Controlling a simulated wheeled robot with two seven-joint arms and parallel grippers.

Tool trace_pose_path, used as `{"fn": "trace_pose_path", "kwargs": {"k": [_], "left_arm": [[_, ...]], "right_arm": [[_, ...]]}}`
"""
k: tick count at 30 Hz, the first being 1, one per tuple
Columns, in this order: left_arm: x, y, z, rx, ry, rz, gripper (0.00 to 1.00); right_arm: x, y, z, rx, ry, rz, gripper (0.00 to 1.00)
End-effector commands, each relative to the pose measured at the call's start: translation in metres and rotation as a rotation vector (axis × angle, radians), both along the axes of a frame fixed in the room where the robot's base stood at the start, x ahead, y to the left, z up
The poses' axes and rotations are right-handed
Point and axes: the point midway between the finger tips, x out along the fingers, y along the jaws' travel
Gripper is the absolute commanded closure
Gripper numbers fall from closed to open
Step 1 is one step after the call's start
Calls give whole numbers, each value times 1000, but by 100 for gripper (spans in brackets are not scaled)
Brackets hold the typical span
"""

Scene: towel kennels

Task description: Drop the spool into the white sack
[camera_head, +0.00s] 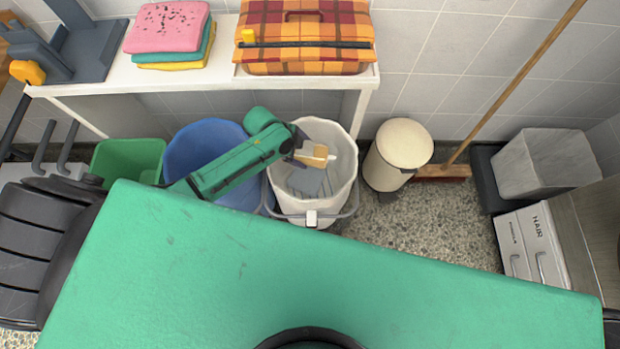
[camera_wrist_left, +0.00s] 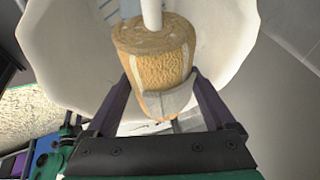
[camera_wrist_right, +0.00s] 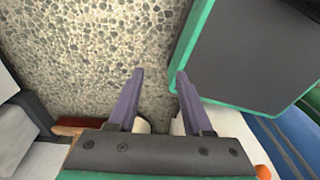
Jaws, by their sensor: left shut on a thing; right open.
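The white sack (camera_head: 283,185) stands open-topped on the floor, right of the blue bucket. My left gripper (camera_head: 314,157) is over its opening in the head view. It is shut on the spool (camera_head: 320,151), a tan, rough-sided cylinder with a paler band. In the left wrist view the spool (camera_wrist_left: 152,62) sits between the two fingers, a white rod standing out of its far end, with the sack's pale wall (camera_wrist_left: 75,50) around and behind it. My right gripper (camera_wrist_right: 158,78) is open and empty above speckled floor in the right wrist view; it does not show in the head view.
The blue bucket (camera_head: 205,137) and a green bin (camera_head: 128,154) stand left of the sack. A beige can (camera_head: 404,143) stands close on its right. A white shelf (camera_head: 190,76) with folded towels (camera_head: 168,27) and a plaid case (camera_head: 305,30) runs behind. A broom (camera_head: 515,80) leans at right.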

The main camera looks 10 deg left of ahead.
Motion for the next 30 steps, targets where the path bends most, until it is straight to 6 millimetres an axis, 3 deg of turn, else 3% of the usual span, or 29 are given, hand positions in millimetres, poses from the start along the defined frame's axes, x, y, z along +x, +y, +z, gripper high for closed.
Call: {"fn": "trace_pose_path", "kwargs": {"k": [2, 10, 11, 20, 23, 30], "left_arm": [[0, 0, -12, -1, -1, 0, 75], [0, 0, -10, -1, -1, 0, 75], [0, 0, -10, -1, -1, 0, 1], [-1, 1, -7, 0, 0, 0, 0], [-3, 7, 7, 0, -2, 0, 0], [-20, 32, 70, 4, -2, -2, 0]], "right_arm": [[4, 0, -13, -1, -6, 1, 50], [14, -5, -9, -7, -23, 3, 50], [14, -5, -9, -7, -22, 3, 50], [14, -9, -8, -11, -22, 2, 50], [14, -9, -4, -12, -22, 2, 50], [12, -9, 8, -12, -20, 1, 50]]}}
